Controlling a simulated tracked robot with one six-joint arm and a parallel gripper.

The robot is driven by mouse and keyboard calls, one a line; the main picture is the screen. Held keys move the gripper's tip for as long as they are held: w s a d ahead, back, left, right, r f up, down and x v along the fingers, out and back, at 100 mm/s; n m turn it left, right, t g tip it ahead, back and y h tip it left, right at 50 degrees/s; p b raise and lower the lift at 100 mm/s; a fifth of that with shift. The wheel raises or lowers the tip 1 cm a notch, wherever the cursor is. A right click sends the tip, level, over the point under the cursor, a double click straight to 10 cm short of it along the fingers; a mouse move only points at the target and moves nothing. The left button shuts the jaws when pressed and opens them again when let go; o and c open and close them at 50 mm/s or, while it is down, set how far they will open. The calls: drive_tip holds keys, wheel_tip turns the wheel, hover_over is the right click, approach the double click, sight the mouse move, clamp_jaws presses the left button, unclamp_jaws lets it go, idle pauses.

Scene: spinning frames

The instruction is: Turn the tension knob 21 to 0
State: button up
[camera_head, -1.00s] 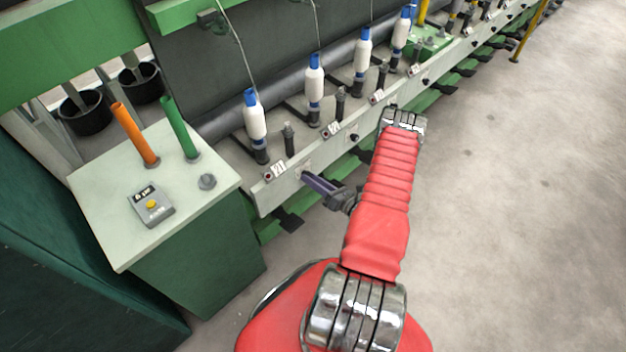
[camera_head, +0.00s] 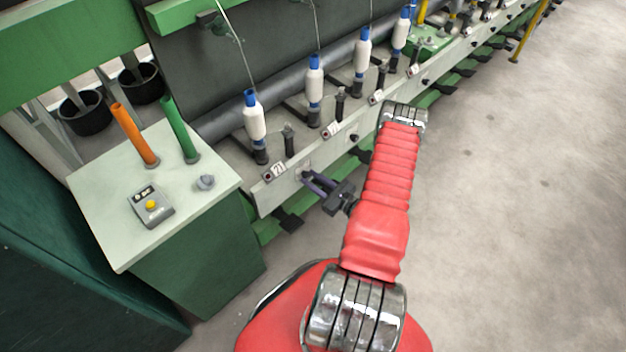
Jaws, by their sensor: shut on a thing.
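The label 21 (camera_head: 274,171) is on the pale front rail, below the nearest white bobbin. The tension knob (camera_head: 306,176) is on the rail's front face, just right of that label. My gripper (camera_head: 312,182), with dark purple fingers, reaches in from the right. Its fingertips are at the rail and shut on the knob. The fingers hide most of the knob, and its dial setting cannot be read.
White bobbins with blue tops (camera_head: 254,118) stand along the rail (camera_head: 345,152), with dark posts beside them. A cabinet (camera_head: 108,182) at left carries an orange tube, a green tube and a small box with a yellow button. The floor at right is clear.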

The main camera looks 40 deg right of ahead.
drive_tip(key=shift+f+n, duration=0.1)
drive_tip(key=shift+n, duration=0.4)
drive_tip(key=o, duration=1)
drive_tip(key=shift+s, duration=0.1)
drive_tip(key=shift+s+d+r, duration=0.2)
drive_tip(key=shift+s, duration=2.05)
drive_tip(key=shift+s+d+r, duration=0.15)
drive_tip(key=shift+s, duration=2.1)
drive_tip(key=shift+s+d+r, duration=0.2)
drive_tip(key=shift+s, duration=2.05)
